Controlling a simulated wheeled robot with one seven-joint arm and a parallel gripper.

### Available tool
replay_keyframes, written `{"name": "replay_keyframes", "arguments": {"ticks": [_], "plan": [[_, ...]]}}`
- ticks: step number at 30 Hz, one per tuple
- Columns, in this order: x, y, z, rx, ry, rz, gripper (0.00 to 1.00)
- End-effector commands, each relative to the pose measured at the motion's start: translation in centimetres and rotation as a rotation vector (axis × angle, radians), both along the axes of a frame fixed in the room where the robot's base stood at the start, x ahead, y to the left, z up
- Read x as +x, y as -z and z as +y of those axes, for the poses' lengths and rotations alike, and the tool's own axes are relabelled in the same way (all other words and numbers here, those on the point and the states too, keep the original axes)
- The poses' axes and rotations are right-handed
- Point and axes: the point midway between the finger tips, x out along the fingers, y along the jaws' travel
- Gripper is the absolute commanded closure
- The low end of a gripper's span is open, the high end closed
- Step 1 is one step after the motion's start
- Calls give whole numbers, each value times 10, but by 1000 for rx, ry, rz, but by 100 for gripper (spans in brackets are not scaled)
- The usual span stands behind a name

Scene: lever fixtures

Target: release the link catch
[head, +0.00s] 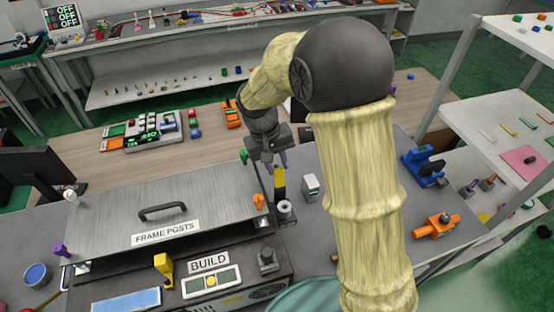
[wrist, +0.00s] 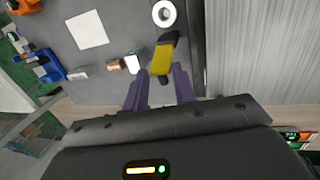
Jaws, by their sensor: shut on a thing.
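A yellow-and-black lever piece (head: 279,178) stands beside the right end of the long grey cover; I see no label on it, so I cannot tell for sure that it is the link catch. My gripper (head: 277,160) comes down on it from above. In the wrist view, my two purple fingers (wrist: 163,74) are on either side of the lever piece (wrist: 163,58), shut on its near part. The yellow part and dark far end show beyond the fingertips. The exact contact is partly hidden by the fingers.
A white ring (head: 285,207) sits just in front of the lever, and a small white block (head: 311,187) stands to its right. The FRAME POSTS cover (head: 130,222) lies left, with an orange post (head: 258,202) near its corner. Blue (head: 423,168) and orange (head: 436,226) fixtures stand further right.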

Motion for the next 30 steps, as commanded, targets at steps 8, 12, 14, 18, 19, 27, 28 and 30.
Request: {"name": "replay_keyframes", "arguments": {"ticks": [8,12,14,18,19,27,28,30], "plan": [[13,0,3,-30,-1,112,96],[19,6,5,-34,0,125,96],[21,7,5,-33,-1,123,96],[21,8,5,-32,-1,124,100],[21,8,5,-32,-1,124,100],[20,8,5,-34,0,126,66],[20,8,5,-34,0,127,66],[19,7,5,-34,-1,127,66]]}}
